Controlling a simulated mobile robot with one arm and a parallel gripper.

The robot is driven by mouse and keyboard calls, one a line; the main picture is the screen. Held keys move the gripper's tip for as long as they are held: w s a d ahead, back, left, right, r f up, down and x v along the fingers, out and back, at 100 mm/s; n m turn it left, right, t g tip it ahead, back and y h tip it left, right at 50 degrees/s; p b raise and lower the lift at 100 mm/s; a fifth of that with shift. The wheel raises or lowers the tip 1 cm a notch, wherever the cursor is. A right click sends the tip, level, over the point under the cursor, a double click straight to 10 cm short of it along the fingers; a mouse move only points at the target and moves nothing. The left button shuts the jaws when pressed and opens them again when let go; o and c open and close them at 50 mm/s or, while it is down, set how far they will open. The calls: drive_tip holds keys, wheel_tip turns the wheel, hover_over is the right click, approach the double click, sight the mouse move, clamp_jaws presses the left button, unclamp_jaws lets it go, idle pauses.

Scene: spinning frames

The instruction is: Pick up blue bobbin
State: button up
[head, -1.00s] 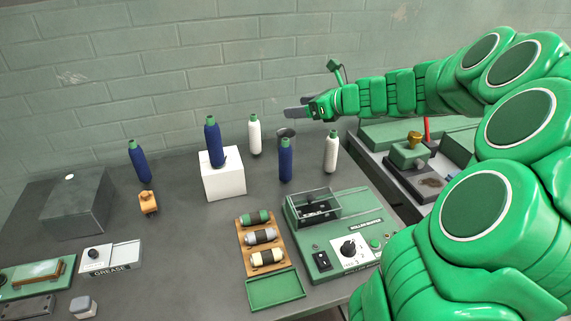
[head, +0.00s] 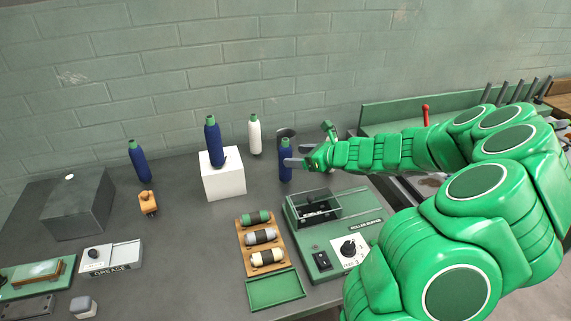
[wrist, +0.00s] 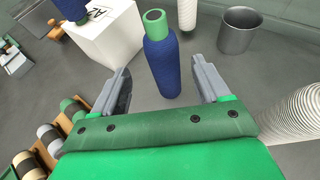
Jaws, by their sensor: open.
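Three blue bobbins with green tops stand in the head view. One (head: 138,161) is at the left, one (head: 213,141) is on a white block (head: 222,178), and one (head: 285,165) is at the right by my gripper (head: 291,162). In the wrist view my gripper (wrist: 163,88) is open, with the right-hand blue bobbin (wrist: 162,62) upright in the gap ahead of and partly between its fingers. I see no finger closed on it. The bobbin on the white block (wrist: 108,32) shows cut off at the top left (wrist: 70,8).
A white bobbin (head: 255,135) stands behind, and another (wrist: 298,112) is close to my gripper's right side in the wrist view. A metal cup (wrist: 239,30) is behind. A wooden rack (head: 270,233) of rollers and a green machine (head: 320,256) stand in front.

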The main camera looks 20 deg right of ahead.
sight(282, 154)
drive_tip(key=shift+x, duration=3.7)
drive_tip(key=shift+w+d, duration=0.15)
drive_tip(key=c, duration=1.1)
drive_tip(key=shift+r, duration=0.15)
